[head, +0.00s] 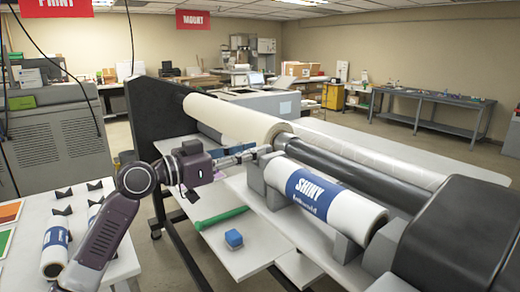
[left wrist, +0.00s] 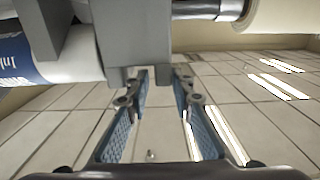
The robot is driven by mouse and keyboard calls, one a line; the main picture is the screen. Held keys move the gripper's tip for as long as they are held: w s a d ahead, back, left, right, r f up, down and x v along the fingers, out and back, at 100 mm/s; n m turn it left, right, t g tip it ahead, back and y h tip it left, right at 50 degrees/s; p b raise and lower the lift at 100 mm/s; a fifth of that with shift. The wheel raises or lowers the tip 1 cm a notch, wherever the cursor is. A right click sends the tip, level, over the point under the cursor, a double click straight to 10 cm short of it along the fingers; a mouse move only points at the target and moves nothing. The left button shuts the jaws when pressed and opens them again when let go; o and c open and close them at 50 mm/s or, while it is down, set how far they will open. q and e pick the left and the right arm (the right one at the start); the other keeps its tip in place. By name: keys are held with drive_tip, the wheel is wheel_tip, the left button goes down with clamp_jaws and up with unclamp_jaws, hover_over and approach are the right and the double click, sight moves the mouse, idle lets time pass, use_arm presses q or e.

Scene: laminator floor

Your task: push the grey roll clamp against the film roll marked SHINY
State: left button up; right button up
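The film roll marked SHINY (head: 318,196), white with a blue label, lies along the front of the laminator between grey supports. The grey roll clamp (head: 257,177) is at the roll's left end; whether they touch is hidden. My left gripper (head: 250,155) is at the clamp's upper left. In the left wrist view the clamp (left wrist: 132,38) is a grey block just ahead of the fingertips, with the roll (left wrist: 65,62) at its left. My left gripper's fingers (left wrist: 162,80) are apart, with floor showing between them. My right gripper is not in view.
A cream roll (head: 235,117) and a dark roller (head: 350,165) lie behind. A white table (head: 112,270) with rolls and black stands is at the left.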

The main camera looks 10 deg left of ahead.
use_arm(q)
drive_tip(key=v, duration=0.9)
